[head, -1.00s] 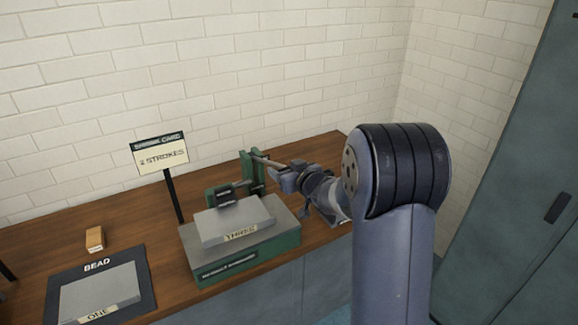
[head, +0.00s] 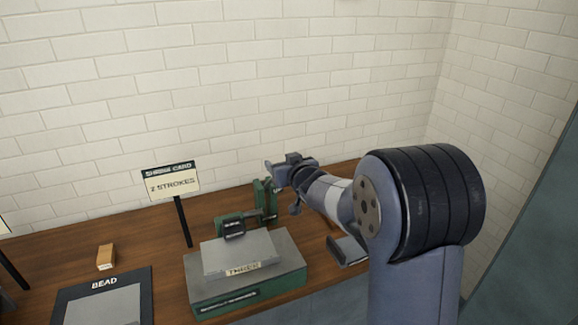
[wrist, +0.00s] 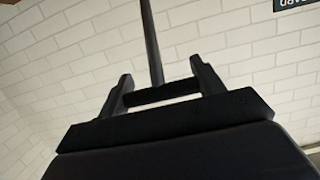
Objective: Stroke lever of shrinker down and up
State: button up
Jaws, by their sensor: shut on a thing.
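The green shrinker (head: 266,204) stands on the bench, with its base (head: 292,273) in front. A grey sheet labelled THREE (head: 232,255) lies on the base, reaching to the shrinker's jaws (head: 233,228). My gripper (head: 272,167) is above the shrinker's upright. In the wrist view my gripper (wrist: 161,90) is shut on the lever's dark crossbar grip (wrist: 160,93). A dark rod (wrist: 152,40) runs up the picture from there. In the head view the lever is mostly hidden by my gripper.
A sign (head: 172,182) reading 2 STROKES stands left of the shrinker. A small wooden block (head: 106,256) and a dark BEAD mat (head: 142,290) are on the left. A dark grey item (head: 348,251) lies right of the base. A tiled wall (head: 230,90) is behind.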

jog(key=shift+w+r, duration=0.1)
jog(key=shift+r, duration=0.05)
jog(key=o, duration=1.4)
jog(key=v, duration=1)
jog(key=shift+s+d+b, duration=0.15)
jog(key=shift+s+b, duration=0.25)
jog(key=x, duration=1.1)
jog(key=shift+p, duration=0.4)
jog(key=shift+s, duration=0.1)
